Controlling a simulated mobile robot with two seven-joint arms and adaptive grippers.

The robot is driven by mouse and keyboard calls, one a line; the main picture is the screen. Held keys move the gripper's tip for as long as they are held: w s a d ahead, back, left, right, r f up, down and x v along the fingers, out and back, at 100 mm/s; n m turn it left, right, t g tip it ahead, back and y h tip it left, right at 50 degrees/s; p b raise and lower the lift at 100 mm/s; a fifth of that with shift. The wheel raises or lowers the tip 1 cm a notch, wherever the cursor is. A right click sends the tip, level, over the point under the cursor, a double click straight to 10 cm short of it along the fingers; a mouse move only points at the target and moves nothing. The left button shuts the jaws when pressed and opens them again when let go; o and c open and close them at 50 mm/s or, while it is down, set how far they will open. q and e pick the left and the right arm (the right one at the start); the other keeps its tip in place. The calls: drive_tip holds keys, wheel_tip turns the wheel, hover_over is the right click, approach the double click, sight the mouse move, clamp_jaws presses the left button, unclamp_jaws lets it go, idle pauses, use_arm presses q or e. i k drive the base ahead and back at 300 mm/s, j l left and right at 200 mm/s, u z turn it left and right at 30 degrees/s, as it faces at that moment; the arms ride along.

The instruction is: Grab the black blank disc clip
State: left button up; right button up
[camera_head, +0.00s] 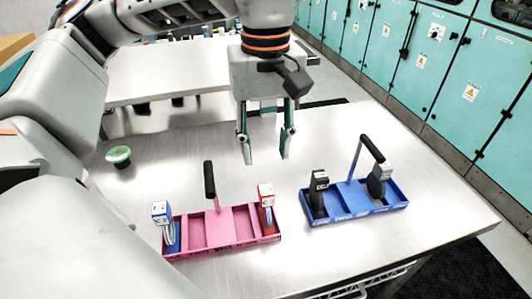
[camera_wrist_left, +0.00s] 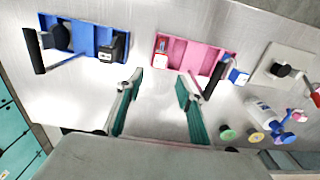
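A dark rounded, disc-like clip (camera_head: 377,184) stands upright in the right end of the blue tray (camera_head: 345,213); it also shows in the left wrist view (camera_wrist_left: 57,37). A second black clip (camera_head: 318,198) with a pale-marked top stands in the tray's left end, and in the left wrist view (camera_wrist_left: 113,48). I cannot read their markings. My left gripper (camera_head: 266,157) points down above the table, open and empty, left of and behind the blue tray. Its spread fingers show in the left wrist view (camera_wrist_left: 159,84). My right gripper is not in view.
A pink tray (camera_head: 240,225) holds a blue clip (camera_head: 162,228) and a red clip (camera_head: 267,205). Upright black-topped handles rise from the pink tray (camera_head: 210,180) and the blue tray (camera_head: 372,149). A green button (camera_head: 118,156) sits at left. Bare metal table separates the trays.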

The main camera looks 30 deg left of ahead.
sight(320, 181)
drive_tip(key=k+l, duration=0.8)
drive_tip(key=k, duration=0.05)
